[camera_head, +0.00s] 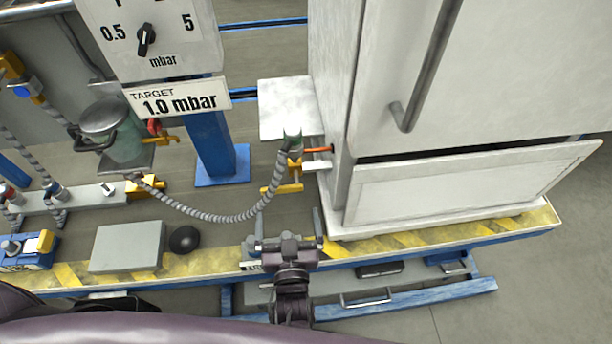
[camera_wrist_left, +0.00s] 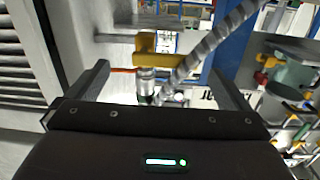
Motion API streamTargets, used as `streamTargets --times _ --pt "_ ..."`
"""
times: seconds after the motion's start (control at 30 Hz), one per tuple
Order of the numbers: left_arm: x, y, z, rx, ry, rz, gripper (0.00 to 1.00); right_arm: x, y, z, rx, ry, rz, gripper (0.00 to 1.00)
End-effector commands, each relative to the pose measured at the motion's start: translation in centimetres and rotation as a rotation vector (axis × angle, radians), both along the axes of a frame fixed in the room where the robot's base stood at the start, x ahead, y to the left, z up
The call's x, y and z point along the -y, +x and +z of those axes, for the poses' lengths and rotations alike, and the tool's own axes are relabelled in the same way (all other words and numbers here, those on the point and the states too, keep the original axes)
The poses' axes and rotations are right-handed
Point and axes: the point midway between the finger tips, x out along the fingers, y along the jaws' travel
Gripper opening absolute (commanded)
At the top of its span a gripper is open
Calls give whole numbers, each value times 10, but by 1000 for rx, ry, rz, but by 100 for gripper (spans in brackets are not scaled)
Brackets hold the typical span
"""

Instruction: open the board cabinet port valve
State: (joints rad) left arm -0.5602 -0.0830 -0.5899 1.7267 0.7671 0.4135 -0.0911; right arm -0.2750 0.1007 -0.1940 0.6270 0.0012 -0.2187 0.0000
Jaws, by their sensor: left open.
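The port valve shows as a small orange-red lever (camera_head: 318,150) at the left side of the white cabinet (camera_head: 440,100). Beside it are a metal hose fitting and a yellow clamp (camera_head: 283,188). A ribbed grey hose (camera_head: 225,217) runs from the fitting to the left. My left gripper (camera_head: 288,222) is open and empty, below the valve in the head view and apart from it. In the left wrist view, the yellow clamp (camera_wrist_left: 158,48) and hose fitting lie between and beyond the fingers. The lever (camera_wrist_left: 124,71) shows partly there. My right gripper is not in view.
A dial with a "TARGET 1.0 mbar" sign (camera_head: 178,98) stands on a blue post at upper left. A yellow-striped platform edge (camera_head: 450,226) runs below the cabinet.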

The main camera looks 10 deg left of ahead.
Motion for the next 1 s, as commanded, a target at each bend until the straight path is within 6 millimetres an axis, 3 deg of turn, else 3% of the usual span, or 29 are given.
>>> streamTargets --times 0.17,0.4,0.7,1.0 --pt "-8 6 18 50 -8 40 100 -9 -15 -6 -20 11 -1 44" --pt "-17 42 20 50 -9 38 100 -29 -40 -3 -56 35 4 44" --pt "-26 72 18 46 -10 37 100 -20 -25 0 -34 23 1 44" --pt "-27 74 17 45 -11 36 99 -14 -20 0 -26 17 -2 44"
